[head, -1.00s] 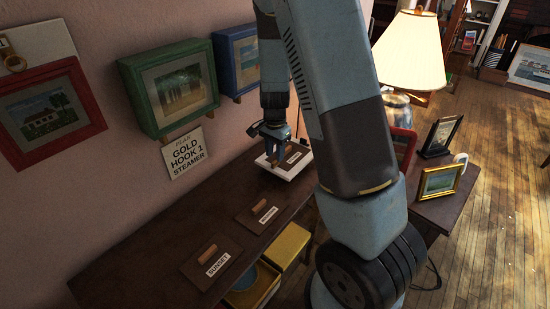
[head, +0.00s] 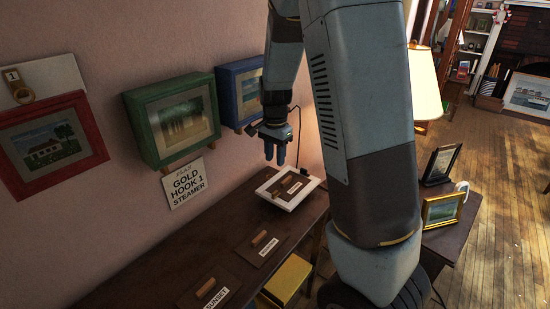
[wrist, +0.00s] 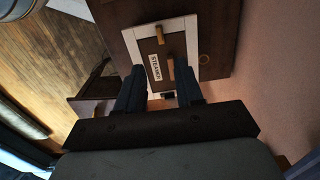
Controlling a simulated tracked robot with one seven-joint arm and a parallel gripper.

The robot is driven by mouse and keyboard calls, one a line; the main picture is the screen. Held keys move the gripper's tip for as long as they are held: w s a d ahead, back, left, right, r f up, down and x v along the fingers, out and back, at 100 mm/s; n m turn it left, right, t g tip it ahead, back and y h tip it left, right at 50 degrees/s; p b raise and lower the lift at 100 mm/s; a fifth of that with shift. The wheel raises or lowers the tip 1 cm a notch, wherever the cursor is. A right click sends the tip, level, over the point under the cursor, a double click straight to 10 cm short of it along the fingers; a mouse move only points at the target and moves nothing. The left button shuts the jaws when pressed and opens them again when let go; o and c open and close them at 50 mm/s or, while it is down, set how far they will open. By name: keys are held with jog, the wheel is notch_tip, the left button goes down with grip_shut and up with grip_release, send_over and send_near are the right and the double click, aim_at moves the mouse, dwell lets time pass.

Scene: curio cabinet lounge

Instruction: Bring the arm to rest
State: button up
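My gripper (head: 275,154) hangs fingers-down in the air above the far end of the long dark table, empty. In the wrist view its two dark fingers (wrist: 159,92) stand apart with nothing between them. Below it, a white frame (head: 273,201) lies on the table around a dark board labelled STEAMER (head: 285,185), which has a wooden handle. In the wrist view the STEAMER board (wrist: 160,43) shows beyond the fingertips, clear of them. My arm's large links fill the middle of the head view and hide part of the room behind.
Boards labelled SUNSET (head: 195,295) and another (head: 250,250) lie nearer on the dark table (head: 205,250). Green (head: 140,130), blue (head: 228,98) and red (head: 90,115) frames hang on the wall. A lamp (head: 426,80) and gold frame (head: 428,212) stand right. Open floor lies far right.

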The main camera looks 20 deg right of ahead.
jog(key=s+r+n+t, duration=0.2)
jog(key=s+r+n, duration=0.3)
jog(key=s+r, duration=0.5)
jog(key=s+r+n+t, duration=0.3)
jog(key=s+r+n, duration=0.3)
jog(key=s+r, duration=0.5)
jog(key=shift+s+t, duration=0.3)
jog(key=shift+s, duration=1.95)
